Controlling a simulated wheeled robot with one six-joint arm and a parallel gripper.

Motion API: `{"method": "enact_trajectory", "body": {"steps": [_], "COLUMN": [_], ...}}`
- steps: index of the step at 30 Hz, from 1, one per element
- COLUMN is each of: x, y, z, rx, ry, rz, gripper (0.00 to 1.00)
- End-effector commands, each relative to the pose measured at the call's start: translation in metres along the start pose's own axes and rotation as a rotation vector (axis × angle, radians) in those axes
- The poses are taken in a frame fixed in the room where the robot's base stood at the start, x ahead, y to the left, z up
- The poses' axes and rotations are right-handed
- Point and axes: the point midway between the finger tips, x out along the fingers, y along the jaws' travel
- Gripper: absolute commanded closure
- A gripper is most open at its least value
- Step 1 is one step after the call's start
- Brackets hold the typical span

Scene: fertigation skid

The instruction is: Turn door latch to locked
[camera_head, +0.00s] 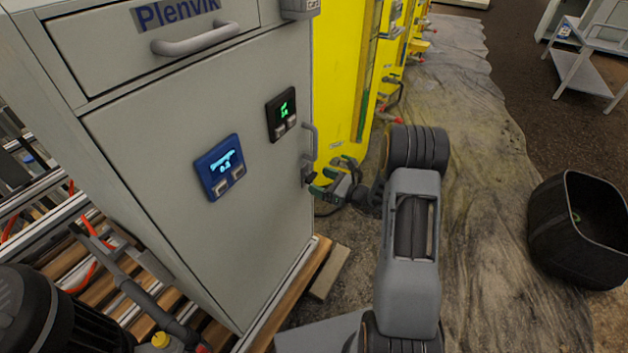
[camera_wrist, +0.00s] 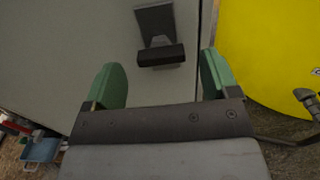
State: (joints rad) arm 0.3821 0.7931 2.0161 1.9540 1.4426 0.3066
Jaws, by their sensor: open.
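The door latch (camera_wrist: 160,55) is a dark plate with a dark bar across its lower end, on the grey cabinet door (camera_wrist: 80,35) in the wrist view. The bar lies roughly crosswise in that picture. In the head view the latch (camera_head: 306,173) is a small dark piece at the door's right edge, below the handle, partly hard to make out. My gripper (camera_wrist: 163,78) is open, with green fingertips on either side of and short of the bar. The bar lies apart from both fingers. In the head view my gripper (camera_head: 322,182) is just right of the latch.
A grey vertical handle (camera_head: 311,142) is above the latch. The door carries a blue display (camera_head: 219,167) and a black display (camera_head: 281,113). A yellow cabinet (camera_head: 340,90) stands close behind my gripper. A black bin (camera_head: 580,228) stands at right; floor between is clear.

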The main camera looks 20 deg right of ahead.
Motion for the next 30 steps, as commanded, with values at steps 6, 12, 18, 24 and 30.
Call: {"method": "enact_trajectory", "body": {"steps": [6, 12, 18, 24, 30], "x": [0.023, 0.030, 0.030, 0.030, 0.030], "y": [0.000, 0.000, 0.000, 0.000, 0.000], "z": [-0.001, 0.000, 0.000, 0.000, 0.000], "rx": [-0.001, 0.000, 0.000, 0.000, 0.000], "ry": [0.000, 0.000, 0.000, 0.000, 0.000], "rz": [0.001, 0.000, 0.000, 0.000, 0.000], "gripper": [0.19, 0.19, 0.19, 0.33, 0.52]}}
